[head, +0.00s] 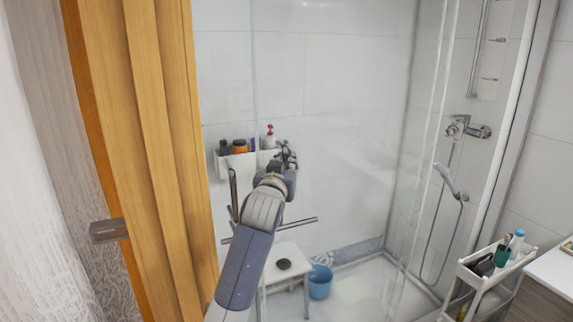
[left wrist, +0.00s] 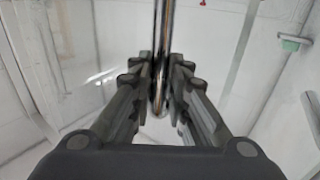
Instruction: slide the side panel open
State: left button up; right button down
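The side panel (head: 330,110) is clear glass in front of the white tiled shower, and its edges are hard to make out. My left gripper (head: 287,156) is at the glass, in front of the wall shelf. In the left wrist view, my left gripper (left wrist: 161,68) has its fingers close together on both sides of an upright metal bar (left wrist: 163,25), which looks like the panel's handle. The fingers appear shut on it. In the head view the gripper hides this bar. My right gripper is in neither view.
A dark upright bar (head: 233,195) and a long slanting bar (head: 305,222) show near my forearm. Behind the glass are a white stool (head: 287,250), a blue bucket (head: 320,283) and a shelf with bottles (head: 238,162).

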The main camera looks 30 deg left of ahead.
pick_arm(q)
jog(key=shift+o, duration=1.2)
jog(key=shift+a, duration=0.15)
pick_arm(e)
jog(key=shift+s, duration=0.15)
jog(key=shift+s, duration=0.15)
pick_arm(q)
jog(key=v, duration=1.2)
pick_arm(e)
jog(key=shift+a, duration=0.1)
pick_arm(q)
jog(key=shift+w, duration=0.1)
